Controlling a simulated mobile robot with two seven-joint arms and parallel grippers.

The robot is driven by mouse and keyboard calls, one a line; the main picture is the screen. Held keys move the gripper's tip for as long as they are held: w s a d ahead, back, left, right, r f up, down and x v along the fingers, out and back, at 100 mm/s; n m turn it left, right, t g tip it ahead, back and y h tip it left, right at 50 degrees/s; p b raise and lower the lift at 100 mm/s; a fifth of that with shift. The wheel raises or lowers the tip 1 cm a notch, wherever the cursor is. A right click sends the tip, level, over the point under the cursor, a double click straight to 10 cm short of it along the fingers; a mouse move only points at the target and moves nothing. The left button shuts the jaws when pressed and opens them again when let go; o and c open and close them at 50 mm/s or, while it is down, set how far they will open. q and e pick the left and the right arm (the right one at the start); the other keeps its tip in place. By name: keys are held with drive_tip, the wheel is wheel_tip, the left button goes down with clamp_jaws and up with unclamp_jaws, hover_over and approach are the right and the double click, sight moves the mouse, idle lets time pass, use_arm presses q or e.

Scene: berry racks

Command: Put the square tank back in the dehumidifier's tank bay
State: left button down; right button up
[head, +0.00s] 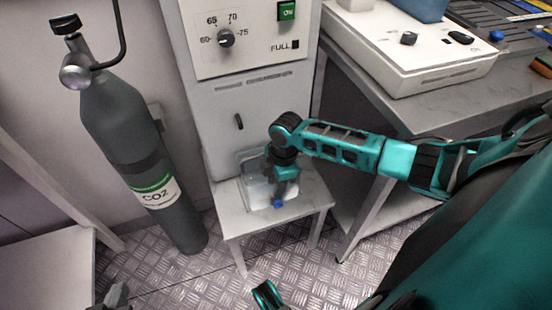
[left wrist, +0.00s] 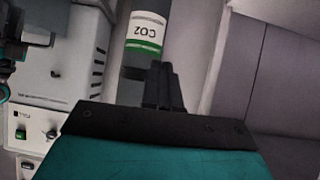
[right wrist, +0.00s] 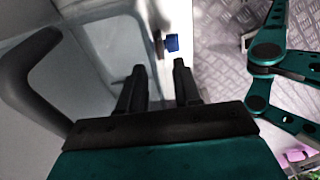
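The square tank (head: 257,192) is a translucent grey box with a blue cap (head: 279,204) low at its front. It stands upright on a small white stool (head: 236,222), in front of the tall white dehumidifier (head: 225,115). My right gripper (head: 284,192) points down at the tank's right part and hides some of it. In the right wrist view its fingers (right wrist: 160,85) are apart, with the tank wall (right wrist: 105,50) and grey handle (right wrist: 40,85) to their left. I cannot make out the bay opening. My left gripper (head: 118,296) is shut, low at the picture's edge, far from the tank.
A grey CO2 cylinder (head: 135,130) stands left of the dehumidifier. A bench (head: 400,105) with a white instrument (head: 400,45) is at the right. A pale surface (head: 45,265) is at the lower left. Checkered metal floor (head: 190,285) is free before the stool.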

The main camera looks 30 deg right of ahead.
drive_tip(key=r+p, duration=0.2)
drive_tip(key=r, duration=0.1)
drive_tip(key=r+p, duration=0.3)
drive_tip(key=d+r+p, duration=0.1)
drive_tip(key=r+p, duration=0.1)
drive_tip(key=p, duration=0.1)
drive_tip(key=shift+s+r, duration=0.1)
drive_tip(key=shift+r, duration=0.3)
drive_tip(key=shift+r+p, duration=0.4)
drive_tip(key=shift+p, duration=0.15)
drive_tip(key=shift+r+p, duration=0.3)
drive_tip(key=shift+p, duration=0.05)
drive_tip(key=shift+s+d+r, duration=0.1)
drive_tip(key=shift+r, duration=0.15)
drive_tip(key=s+a+f+m+t+y, duration=0.2)
drive_tip(key=s+a+m+t, duration=0.25)
drive_tip(key=a, duration=0.75)
drive_tip(key=s+r+m+t, duration=0.5)
drive_tip(key=r+m+t, duration=0.1)
drive_tip(key=r+m, duration=0.2)
drive_tip(key=shift+s+d+h, duration=0.25)
drive_tip(key=shift+d+h, duration=0.15)
drive_tip(key=shift+d, duration=0.05)
